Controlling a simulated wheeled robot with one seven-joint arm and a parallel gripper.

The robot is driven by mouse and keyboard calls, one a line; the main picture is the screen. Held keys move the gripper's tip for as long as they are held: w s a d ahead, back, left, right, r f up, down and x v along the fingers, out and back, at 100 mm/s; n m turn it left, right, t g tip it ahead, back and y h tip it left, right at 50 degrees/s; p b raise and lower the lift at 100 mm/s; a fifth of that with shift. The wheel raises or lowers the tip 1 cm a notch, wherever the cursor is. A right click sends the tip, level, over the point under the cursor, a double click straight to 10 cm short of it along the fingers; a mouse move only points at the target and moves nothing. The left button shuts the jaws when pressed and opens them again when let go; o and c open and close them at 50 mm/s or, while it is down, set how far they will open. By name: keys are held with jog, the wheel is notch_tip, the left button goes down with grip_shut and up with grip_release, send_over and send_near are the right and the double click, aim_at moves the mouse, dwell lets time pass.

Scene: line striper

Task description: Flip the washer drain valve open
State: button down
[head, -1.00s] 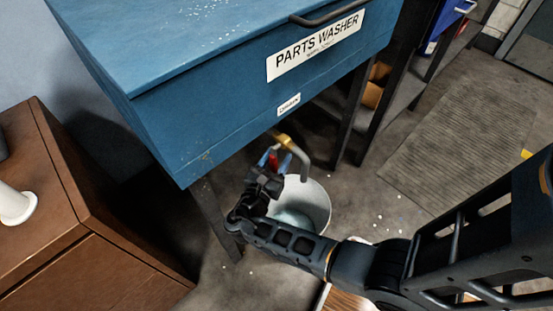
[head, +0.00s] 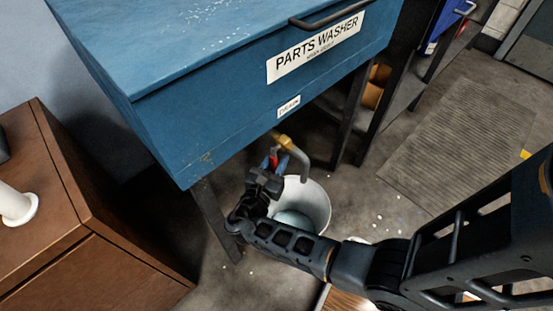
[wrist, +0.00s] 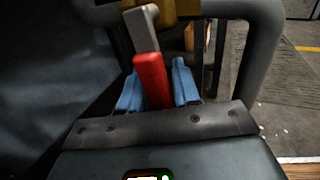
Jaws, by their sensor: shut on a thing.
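The parts washer (head: 250,95) is a blue cabinet with a DRAIN label (head: 289,106) on its lower front. Below the label is a brass valve (head: 285,141) with a grey spout bending down. In the wrist view, the valve's red-sleeved handle (wrist: 152,80) on a grey metal lever (wrist: 141,28) lies between the blue fingertips. My gripper (wrist: 157,88) is shut on this handle; it also shows under the valve in the head view (head: 270,164). The brass body (wrist: 170,10) is at the top edge of the wrist view, mostly cut off.
A white bucket (head: 318,205) stands on the floor under the spout, partly behind my arm. A brown cabinet (head: 75,215) is at the left. Dark washer legs (head: 350,110) flank the valve. A ribbed mat (head: 455,150) lies on open floor at right.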

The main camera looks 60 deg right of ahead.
jog(key=shift+s+a+r+n+g+y+p, duration=0.25)
jog(key=shift+s+n+y+p, duration=0.7)
jog(key=shift+p, duration=1.55)
jog(key=shift+s+a+r+n+g+y+p, duration=0.15)
jog(key=shift+s+r+n+g+p, duration=0.3)
jog(key=shift+n+p, duration=1.55)
jog(key=shift+s+a+r+n+g+y+p, duration=0.25)
jog(key=shift+s+n+y+p, duration=0.4)
jog(key=shift+p, duration=2.35)
jog(key=shift+s, duration=0.2)
jog(key=c, duration=0.9)
grip_release()
